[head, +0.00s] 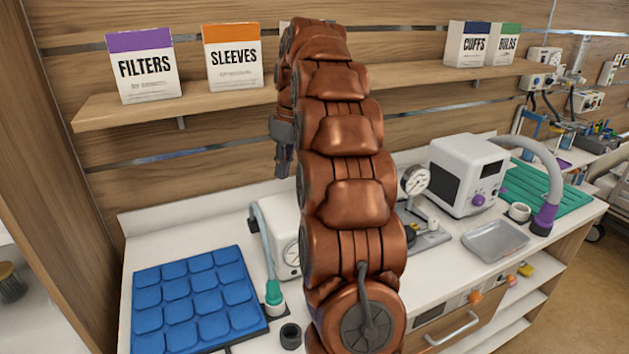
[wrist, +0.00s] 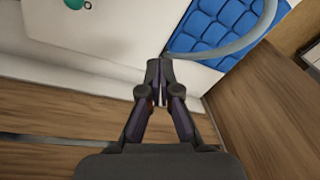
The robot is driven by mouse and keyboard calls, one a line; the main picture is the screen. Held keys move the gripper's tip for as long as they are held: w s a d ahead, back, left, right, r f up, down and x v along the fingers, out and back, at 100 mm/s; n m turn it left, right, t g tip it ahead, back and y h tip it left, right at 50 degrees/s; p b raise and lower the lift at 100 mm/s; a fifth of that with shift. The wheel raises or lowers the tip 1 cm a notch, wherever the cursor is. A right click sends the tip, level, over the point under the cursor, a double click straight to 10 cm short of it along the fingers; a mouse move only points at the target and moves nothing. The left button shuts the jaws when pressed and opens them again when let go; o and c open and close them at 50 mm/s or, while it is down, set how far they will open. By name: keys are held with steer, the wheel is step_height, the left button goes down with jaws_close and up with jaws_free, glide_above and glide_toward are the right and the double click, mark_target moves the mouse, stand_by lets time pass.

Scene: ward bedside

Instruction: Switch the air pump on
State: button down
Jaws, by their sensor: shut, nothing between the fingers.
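A white box with a round gauge and a grey hose (head: 283,235), which looks like an air pump, stands on the counter beside the blue mat, partly hidden by my arm. The hose ends in a green and white connector (head: 273,298). A second white device (head: 465,172) with a dark screen and purple knob stands further right. No label shows which is the air pump. In the wrist view, a green knob-like part (wrist: 75,3) shows at the top edge on a white surface. My gripper (wrist: 158,66) is shut and empty, pointing down near the wooden back wall.
A blue padded mat (head: 195,300) lies at left. A shelf (head: 215,103) with boxes runs above the counter. A gauge on a stand (head: 416,181), a metal tray (head: 495,241) and a green mat (head: 535,195) are at right. A dark ring (head: 290,336) lies at the front.

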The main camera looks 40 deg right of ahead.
steer(key=w+d+r+p, duration=0.1)
steer(key=d, duration=0.8)
steer(key=shift+d+n+t, duration=0.2)
steer(key=shift+n+t, duration=0.1)
steer(key=b+x, duration=0.4)
steer(key=x, duration=0.1)
steer(key=shift+f+b, duration=0.25)
steer(key=shift+b, duration=0.15)
steer(key=shift+a+p, duration=0.1)
steer(key=shift+p, duration=0.2)
steer(key=shift+p+x, duration=0.65)
steer(key=shift+x, duration=1.45)
steer(key=shift+s+d+r+p, duration=0.15)
steer(key=shift+s+p, duration=0.15)
steer(key=shift+s, duration=0.3)
steer(key=shift+s+d+f+p, duration=0.1)
steer(key=shift+s+d+p, duration=0.15)
steer(key=shift+s, duration=0.35)
steer(key=shift+s+d+r+p, duration=0.15)
steer(key=shift+s+p, duration=0.15)
steer(key=shift+s, duration=0.45)
steer(key=shift+f+b, duration=0.1)
steer(key=shift+b, duration=0.3)
